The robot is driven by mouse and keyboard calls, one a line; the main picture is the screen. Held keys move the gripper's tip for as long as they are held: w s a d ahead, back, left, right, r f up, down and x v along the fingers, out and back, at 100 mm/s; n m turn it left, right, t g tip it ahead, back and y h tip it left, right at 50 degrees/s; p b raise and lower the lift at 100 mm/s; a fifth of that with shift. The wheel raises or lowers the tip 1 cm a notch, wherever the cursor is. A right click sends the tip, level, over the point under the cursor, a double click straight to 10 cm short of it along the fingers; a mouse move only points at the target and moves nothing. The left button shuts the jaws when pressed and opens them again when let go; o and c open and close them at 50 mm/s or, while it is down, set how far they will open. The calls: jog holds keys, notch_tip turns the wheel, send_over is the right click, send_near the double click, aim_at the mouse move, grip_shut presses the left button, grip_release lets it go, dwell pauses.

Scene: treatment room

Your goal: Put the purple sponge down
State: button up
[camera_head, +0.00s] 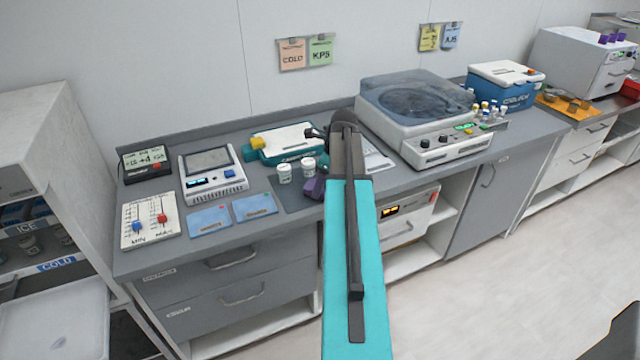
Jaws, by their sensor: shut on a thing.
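The purple sponge (312,188) shows as a small dark purple block just left of my arm, low over the dark mat on the grey counter. My arm hides its right side. My gripper (322,168) is mostly hidden behind my arm; only a small dark part shows just above the sponge. It is shut on the sponge. Whether the sponge touches the mat cannot be told. The dark mat (290,203) lies under and left of the sponge, near the counter's front edge.
Blue cards (255,206) lie left of the mat. A large centrifuge-like machine (425,115) stands right of my arm. Free counter is narrow here.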

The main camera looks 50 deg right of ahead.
jog(key=shift+f, duration=0.15)
jog(key=o, duration=1.1)
jog(key=b+v, duration=0.2)
jog(key=v, duration=1)
dwell(0.8)
